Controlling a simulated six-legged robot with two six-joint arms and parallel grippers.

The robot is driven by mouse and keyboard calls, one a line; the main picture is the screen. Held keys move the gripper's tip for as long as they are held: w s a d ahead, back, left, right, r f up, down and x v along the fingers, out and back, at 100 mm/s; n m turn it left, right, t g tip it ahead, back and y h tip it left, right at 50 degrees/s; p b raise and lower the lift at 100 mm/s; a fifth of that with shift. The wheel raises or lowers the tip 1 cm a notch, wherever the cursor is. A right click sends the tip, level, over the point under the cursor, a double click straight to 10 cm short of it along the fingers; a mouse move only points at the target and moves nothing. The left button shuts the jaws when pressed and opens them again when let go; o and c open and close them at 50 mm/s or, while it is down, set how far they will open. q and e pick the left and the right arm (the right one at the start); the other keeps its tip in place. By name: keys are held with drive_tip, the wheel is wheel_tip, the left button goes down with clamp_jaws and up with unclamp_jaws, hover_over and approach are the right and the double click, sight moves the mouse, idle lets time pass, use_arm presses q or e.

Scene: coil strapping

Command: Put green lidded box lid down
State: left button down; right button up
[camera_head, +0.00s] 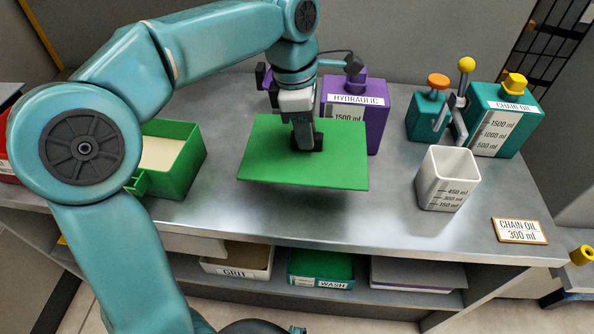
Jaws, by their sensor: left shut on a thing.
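The green lid (265,160) is a flat green panel in the middle of the head view. It is held above the grey bench, with a shadow below its front edge. My left gripper (306,140) is shut on the lid from above, near its middle; its grip point is partly hidden by the fingers. The green box (184,165) stands open on the bench to the left of the lid, with pale contents inside. My left arm covers part of its left side. My right gripper is not in view.
A purple hydraulic container (374,118) stands behind the lid. A white measuring cup (447,178), teal chain oil container (503,125), smaller teal container (425,117) and chain oil sign (519,231) are at the right. The bench (390,225) is clear between lid and cup.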

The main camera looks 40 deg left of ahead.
use_arm(q)
wheel_tip(320, 180, down, 10)
drive_tip(key=shift+d+f+b, duration=0.15)
drive_tip(key=shift+b, duration=0.75)
drive_tip(key=shift+f, duration=0.4)
drive_tip(key=c, duration=0.9)
unclamp_jaws()
drive_tip(key=shift+f, duration=0.1)
drive_tip(key=shift+c, duration=0.2)
